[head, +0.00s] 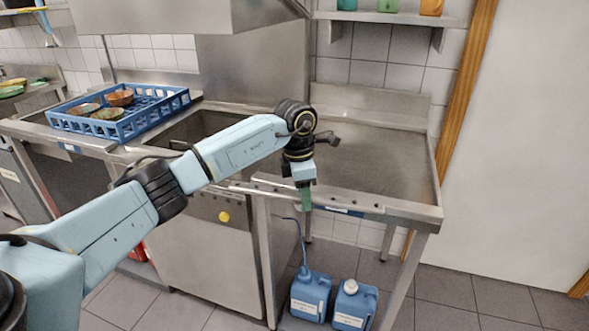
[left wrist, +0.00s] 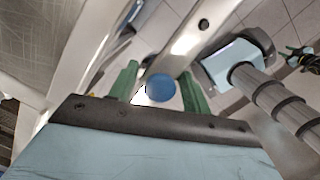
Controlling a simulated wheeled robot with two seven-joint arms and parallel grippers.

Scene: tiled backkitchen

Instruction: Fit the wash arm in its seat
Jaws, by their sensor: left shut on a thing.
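My left gripper (head: 306,202) hangs pointing down in front of the steel counter's front edge. Its green fingers are closed on the wash arm (head: 345,205), a long thin steel bar with dark holes that lies roughly level across the picture. In the left wrist view the bar (left wrist: 195,32) runs slantwise beyond the fingers, and a round blue hub (left wrist: 161,88) shows between the fingertips of the gripper (left wrist: 160,90). In the head view the fingers hide the bar's middle. I cannot make out the seat. My right gripper is not in view.
A steel counter (head: 375,165) with a raised rim stands behind the gripper. A blue rack (head: 160,108) with several bowls sits at the left. A steel front panel with a yellow button (head: 223,216) is below. Two blue canisters (head: 309,296) stand low, under the counter's right part.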

